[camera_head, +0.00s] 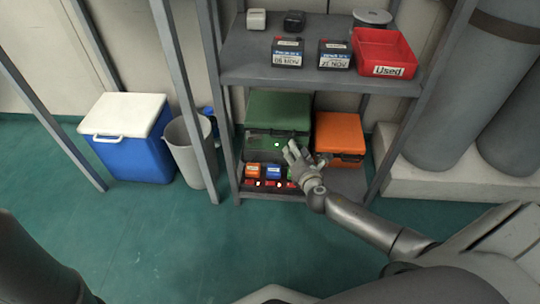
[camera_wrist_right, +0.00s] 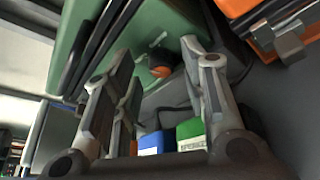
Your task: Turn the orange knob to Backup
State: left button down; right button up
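The green case (camera_head: 278,110) stands on the lower shelf, with a small lit green light on its front. It also shows in the right wrist view (camera_wrist_right: 172,18). The orange knob (camera_wrist_right: 160,71) shows small and partly shaded there, beyond and between my right gripper's fingers. I cannot read its setting or labels. In the head view my right gripper (camera_head: 296,152) covers part of the case's front, and I cannot make out the knob. In the wrist view my right gripper (camera_wrist_right: 158,58) is open, with nothing between its fingers. My left gripper is out of view.
An orange case (camera_head: 339,132) stands right of the green one. Above are a red "Used" bin (camera_head: 384,51) and battery packs. Shelf posts (camera_head: 213,85) flank the opening.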

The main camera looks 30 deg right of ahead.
jog(key=shift+f, duration=0.1)
jog(key=s+a+r+n+g+h+p, duration=0.2)
jog(key=s+a+r+n+p, duration=0.25)
jog(key=s+p, duration=0.5)
jog(key=a+r+m+y+p, duration=0.1)
jog(key=a+r+m+y, duration=0.1)
jog(key=a, duration=0.5)
jog(key=w+a+r+m+t+y, duration=0.1)
jog(key=a+r+m+y, duration=0.1)
jog(key=a+r+y, duration=0.3)
jog(key=a+r+m+t+y+p, duration=0.1)
jog(key=a+r+m+y, duration=0.1)
jog(key=a+r, duration=0.3)
jog(key=shift+w+a+y+p, duration=0.15)
jog(key=shift+a+y+p, duration=0.45)
jog(key=shift+a, duration=1.45)
jog(key=shift+r, duration=0.1)
